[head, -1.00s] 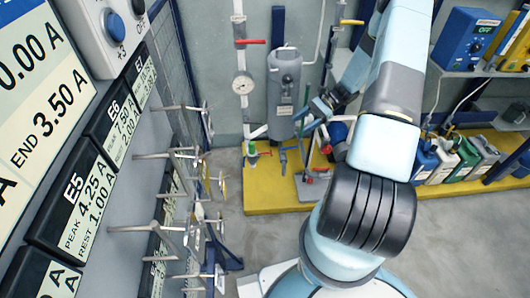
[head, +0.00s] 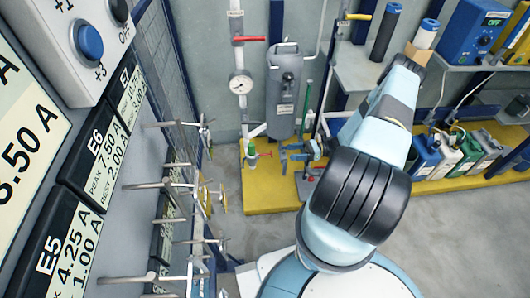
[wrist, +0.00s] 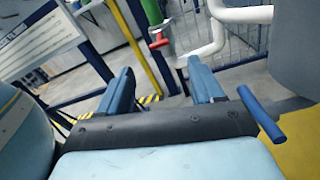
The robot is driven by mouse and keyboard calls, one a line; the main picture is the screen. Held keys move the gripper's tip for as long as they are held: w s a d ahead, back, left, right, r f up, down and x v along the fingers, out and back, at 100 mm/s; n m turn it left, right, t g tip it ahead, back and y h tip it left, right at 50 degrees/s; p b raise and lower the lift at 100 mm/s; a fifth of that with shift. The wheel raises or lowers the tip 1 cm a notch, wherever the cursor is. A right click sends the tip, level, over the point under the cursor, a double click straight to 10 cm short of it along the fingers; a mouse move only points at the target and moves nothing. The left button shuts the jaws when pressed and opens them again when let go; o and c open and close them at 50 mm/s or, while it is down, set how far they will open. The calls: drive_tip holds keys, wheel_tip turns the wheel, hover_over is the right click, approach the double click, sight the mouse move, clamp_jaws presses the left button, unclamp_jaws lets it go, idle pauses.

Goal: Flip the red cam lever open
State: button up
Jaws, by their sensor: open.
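A small red lever (head: 265,154) sticks out to the right from a green fitting (head: 251,152) low on the white pipework in the head view. In the wrist view the red lever (wrist: 159,42) lies just beyond the fingertips, at the lower end of the green fitting (wrist: 152,12). My gripper (head: 284,153) is close to the right of the lever in the head view. In the wrist view my gripper (wrist: 160,76) is open and empty, its two blue fingers spread below the lever with a visible gap to it.
A grey tank (head: 284,95) stands behind the gripper. A separate red valve handle (head: 253,39) is higher on the white pipe. A blue bar (wrist: 262,115) lies close to the gripper's right side. Rack hooks (head: 160,185) jut out at left. Canisters (head: 440,155) stand at right.

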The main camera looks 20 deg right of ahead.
drive_tip(key=a, duration=0.4)
drive_tip(key=w+a, duration=0.1)
drive_tip(key=a, duration=0.3)
drive_tip(key=w+a, duration=0.1)
drive_tip(key=a, duration=0.4)
drive_tip(key=shift+w, duration=0.2)
drive_tip(key=c, duration=1)
drive_tip(key=shift+w+a+r+h, duration=0.1)
drive_tip(key=shift+r+h, duration=0.2)
drive_tip(key=shift+h, duration=0.6)
drive_tip(key=shift+w+a+r+h, duration=0.1)
drive_tip(key=shift+r+h, duration=0.15)
drive_tip(key=shift+h, duration=0.65)
drive_tip(key=o, duration=1)
drive_tip(key=shift+s, duration=0.1)
drive_tip(key=v, duration=1.3)
drive_tip(key=shift+d+r, duration=0.2)
drive_tip(key=shift+d, duration=0.2)
drive_tip(key=shift+a, duration=0.1)
